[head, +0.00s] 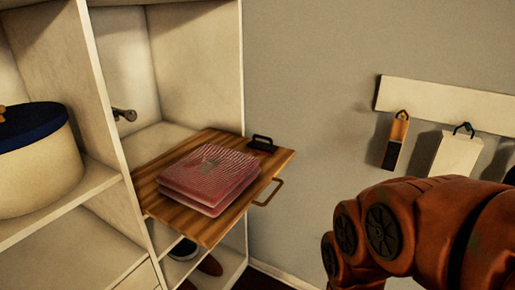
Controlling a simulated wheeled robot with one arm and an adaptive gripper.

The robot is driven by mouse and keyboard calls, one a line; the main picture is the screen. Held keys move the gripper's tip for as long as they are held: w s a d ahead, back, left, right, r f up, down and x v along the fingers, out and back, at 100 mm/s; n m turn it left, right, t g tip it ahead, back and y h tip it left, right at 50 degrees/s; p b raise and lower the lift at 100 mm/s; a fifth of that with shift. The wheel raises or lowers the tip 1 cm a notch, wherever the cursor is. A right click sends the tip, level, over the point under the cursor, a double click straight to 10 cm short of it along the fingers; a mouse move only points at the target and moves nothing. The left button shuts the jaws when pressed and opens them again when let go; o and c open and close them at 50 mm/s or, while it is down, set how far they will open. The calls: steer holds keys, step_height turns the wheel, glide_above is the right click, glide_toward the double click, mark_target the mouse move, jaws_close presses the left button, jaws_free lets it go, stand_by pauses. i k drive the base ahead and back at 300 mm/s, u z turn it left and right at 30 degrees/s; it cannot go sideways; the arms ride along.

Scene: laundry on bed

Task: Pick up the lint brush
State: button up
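A narrow wood-coloured and black item (395,140), which looks like a brush, hangs by a loop from the white wall rail at the right in the head view. I cannot tell for certain that it is the lint brush. A small black item with a raised handle (262,144) lies at the back corner of the wooden tray (205,232); what it is is unclear. My orange arm fills the lower right, in front of the wall. My gripper is out of view, so its state and its place relative to the brush are hidden.
The tray juts out of a cream shelf unit (115,90) and holds folded red-and-white cloth (210,175). A round box with a blue lid (38,165) stands on the left shelf. Shoes (208,265) sit below. A pale block (456,157) hangs beside the brush-like item.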

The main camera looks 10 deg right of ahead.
mark_target(262, 143)
steer(key=k, duration=0.65)
steer(key=u, duration=0.55)
steer(key=i, duration=0.55)
steer(key=u, duration=0.6)
steer(key=i, duration=0.6)
steer(key=z, duration=0.2)
